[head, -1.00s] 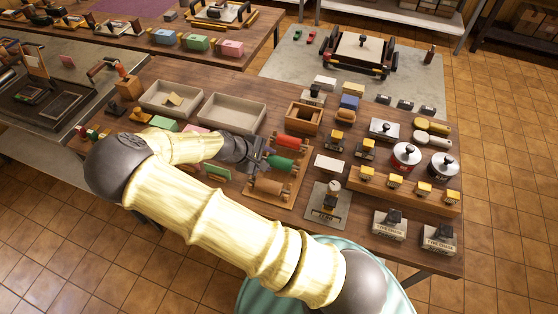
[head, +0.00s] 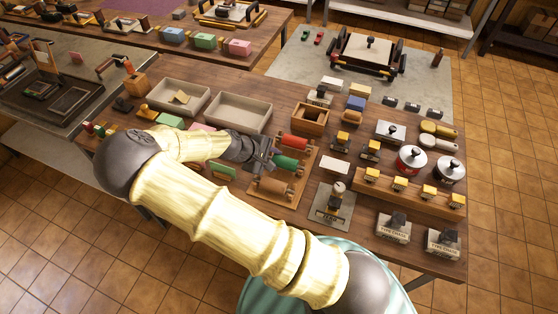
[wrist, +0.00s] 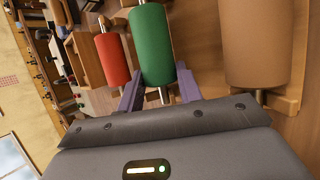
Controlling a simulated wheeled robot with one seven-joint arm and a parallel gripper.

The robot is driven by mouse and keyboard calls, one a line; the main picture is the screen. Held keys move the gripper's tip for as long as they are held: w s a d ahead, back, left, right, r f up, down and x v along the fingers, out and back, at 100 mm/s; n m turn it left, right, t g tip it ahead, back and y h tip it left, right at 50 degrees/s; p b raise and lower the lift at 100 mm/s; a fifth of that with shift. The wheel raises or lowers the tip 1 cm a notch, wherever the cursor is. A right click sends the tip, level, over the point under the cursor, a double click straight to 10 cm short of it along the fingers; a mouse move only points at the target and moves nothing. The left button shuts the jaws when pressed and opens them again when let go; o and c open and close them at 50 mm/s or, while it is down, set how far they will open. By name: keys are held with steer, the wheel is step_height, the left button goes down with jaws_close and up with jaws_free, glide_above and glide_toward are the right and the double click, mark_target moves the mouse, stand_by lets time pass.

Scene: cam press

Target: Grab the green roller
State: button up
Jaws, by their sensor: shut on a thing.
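The green roller (head: 286,162) lies in a wooden rack (head: 262,199), between a red roller (head: 294,142) behind and a brown roller (head: 272,186) in front. My gripper (head: 268,159) is at the roller's left end and is shut on it. In the wrist view the green roller (wrist: 152,45) stands out ahead of my gripper (wrist: 160,92), whose two purple-grey fingers close on its near end. The red roller (wrist: 112,60) is to its left and the brown roller (wrist: 258,42) to its right. I cannot tell whether the green roller is lifted off the rack.
A wooden box (head: 310,117) stands behind the rack. Two beige trays (head: 238,109) lie behind my arm. To the right are a white block (head: 334,164), a stamp on a plate (head: 333,207) and a wooden stand (head: 411,189) with several yellow-topped stamps.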

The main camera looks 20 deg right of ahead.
step_height(320, 180, up, 10)
steer(key=shift+r+b, duration=0.1)
steer(key=shift+b, duration=0.55)
